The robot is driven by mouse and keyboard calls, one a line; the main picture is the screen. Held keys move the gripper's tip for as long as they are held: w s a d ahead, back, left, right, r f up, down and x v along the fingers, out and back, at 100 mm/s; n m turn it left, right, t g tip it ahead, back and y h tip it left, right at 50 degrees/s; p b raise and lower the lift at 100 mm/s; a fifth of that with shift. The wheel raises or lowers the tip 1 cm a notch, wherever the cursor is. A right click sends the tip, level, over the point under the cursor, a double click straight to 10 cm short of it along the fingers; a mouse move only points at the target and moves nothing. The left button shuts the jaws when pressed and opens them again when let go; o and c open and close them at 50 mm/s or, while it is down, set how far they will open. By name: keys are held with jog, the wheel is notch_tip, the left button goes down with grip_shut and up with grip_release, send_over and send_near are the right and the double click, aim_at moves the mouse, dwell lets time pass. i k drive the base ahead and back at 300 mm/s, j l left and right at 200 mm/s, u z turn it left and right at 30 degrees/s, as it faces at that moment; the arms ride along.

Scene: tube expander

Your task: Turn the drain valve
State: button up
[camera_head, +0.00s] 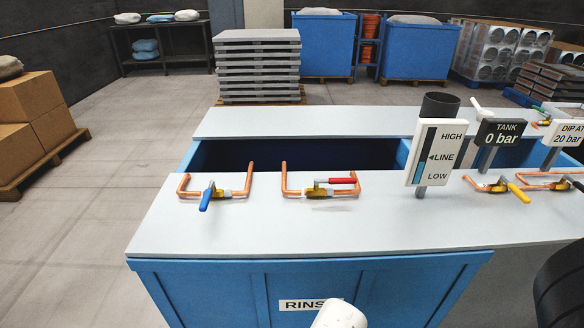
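Several valves on copper pipes stand on the grey tank top. One has a blue handle (207,196) pointing toward the front, at the left. One has a red handle (342,181) lying along its pipe, to the right. One has a yellow handle (518,193) set at an angle, near the right edge. No label shows which is the drain valve. A white rounded part (340,315) at the bottom edge seems to be part of my arm. No gripper fingers show, and nothing is seen touching the valves.
The blue tank (210,290) has a partly covered RINSE label and an opening behind the left valves. A HIGH/LINE/LOW level gauge (435,155), a TANK 0 bar sign (500,132) and a 20 bar sign (566,133) stand at the right. Boxes (30,120) sit left; floor between is clear.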

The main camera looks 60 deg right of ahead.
aim_at(331, 181)
jog(key=k+j+z, duration=0.15)
jog(key=z, duration=0.3)
jog(key=k+z, duration=0.2)
jog(key=z, duration=0.2)
